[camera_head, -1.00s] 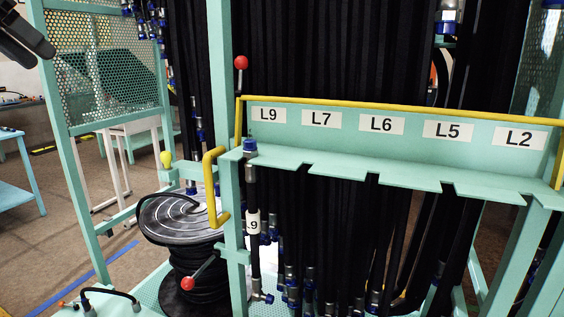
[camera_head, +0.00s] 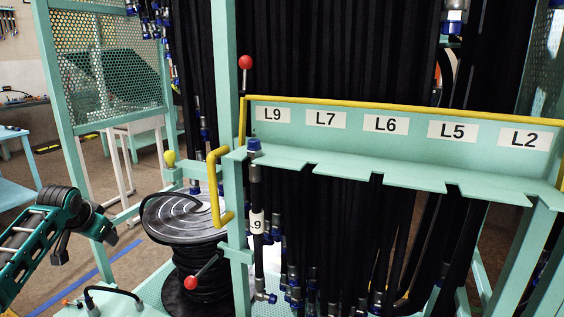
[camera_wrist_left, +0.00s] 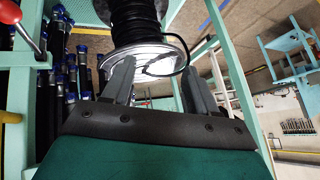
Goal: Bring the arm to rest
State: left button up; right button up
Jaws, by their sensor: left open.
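My left arm (camera_head: 38,240) is teal and reaches in from the lower left in the head view. Its dark left gripper (camera_head: 85,230) is in front of the green frame, left of the cable reel (camera_head: 180,215). In the left wrist view, the two grey fingers of the left gripper (camera_wrist_left: 158,82) stand apart with nothing between them. The reel (camera_wrist_left: 155,50) shows beyond the fingers. My right gripper is in neither view. A black hose with a white "9" tag (camera_head: 257,222) hangs upright at the slot under the L9 label (camera_head: 272,115).
A green rack shelf (camera_head: 400,172) with a yellow rail (camera_head: 400,110) and slots labelled L9 to L2 fills the right. Red-knobbed levers (camera_head: 191,283) and a yellow handle (camera_head: 218,185) stick out near the reel. A perforated panel (camera_head: 110,75) stands behind. Open floor lies at left.

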pick_arm(q)
jog(key=s+d+f+m+t, duration=0.15)
jog(key=s+d+f, duration=0.25)
jog(key=s+f, duration=0.55)
jog(key=s+d+f+m, duration=0.2)
jog(key=s+d+f, duration=0.3)
jog(key=s+f, duration=0.45)
jog(key=s+d+f+m+t+h, duration=0.15)
jog(key=s+d, duration=0.25)
jog(key=s, duration=0.4)
jog(key=s+d+f+h, duration=0.1)
jog(key=s+d+h, duration=0.2)
jog(key=s+d, duration=0.35)
jog(key=s+d+n, duration=0.1)
jog(key=d+n, duration=0.4)
jog(key=d, duration=0.2)
jog(key=shift+d+f, duration=0.25)
jog(key=shift+d, duration=0.15)
